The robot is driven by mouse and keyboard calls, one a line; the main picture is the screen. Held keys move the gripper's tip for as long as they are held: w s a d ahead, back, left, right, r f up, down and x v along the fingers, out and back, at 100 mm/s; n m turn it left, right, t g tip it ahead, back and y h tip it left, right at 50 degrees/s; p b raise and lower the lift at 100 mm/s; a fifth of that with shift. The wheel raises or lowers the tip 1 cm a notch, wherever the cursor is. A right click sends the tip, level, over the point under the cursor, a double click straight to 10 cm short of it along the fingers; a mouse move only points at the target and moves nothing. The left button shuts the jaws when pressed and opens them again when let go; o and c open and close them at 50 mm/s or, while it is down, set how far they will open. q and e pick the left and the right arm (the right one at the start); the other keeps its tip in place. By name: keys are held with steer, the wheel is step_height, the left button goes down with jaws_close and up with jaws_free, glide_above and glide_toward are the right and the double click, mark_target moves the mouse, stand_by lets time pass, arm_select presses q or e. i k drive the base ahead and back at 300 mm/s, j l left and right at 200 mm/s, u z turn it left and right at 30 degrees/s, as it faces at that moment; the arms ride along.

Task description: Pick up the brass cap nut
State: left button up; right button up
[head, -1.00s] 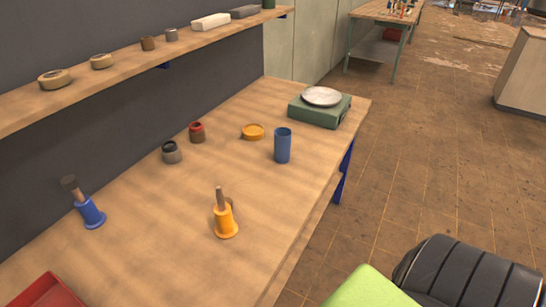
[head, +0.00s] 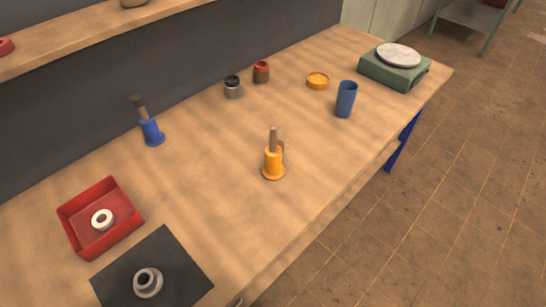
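I cannot make out a thing that is surely the brass cap nut. A shallow yellow-orange round piece (head: 317,81) lies on the workbench toward the back; its colour is nearest to brass. A pale ring (head: 102,219) lies in a red tray (head: 71,233) at the left. A grey metal ring-shaped part (head: 148,282) sits on a black mat (head: 188,272) at the front left. Neither of my grippers can be made out in the head view.
On the wooden bench (head: 215,190) stand an orange holder (head: 273,165) and a blue holder (head: 151,132), each with an upright piece, a blue cup (head: 346,100), two small jars (head: 233,88) and a green scale (head: 394,72). The front middle of the bench is clear.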

mark_target(280, 142)
steer(key=i+l+u, duration=0.15)
steer(key=l+u, duration=0.8)
steer(key=l, duration=0.25)
steer(key=k+l+u, duration=0.1)
steer(key=l+u, duration=0.4)
steer(key=l, duration=0.15)
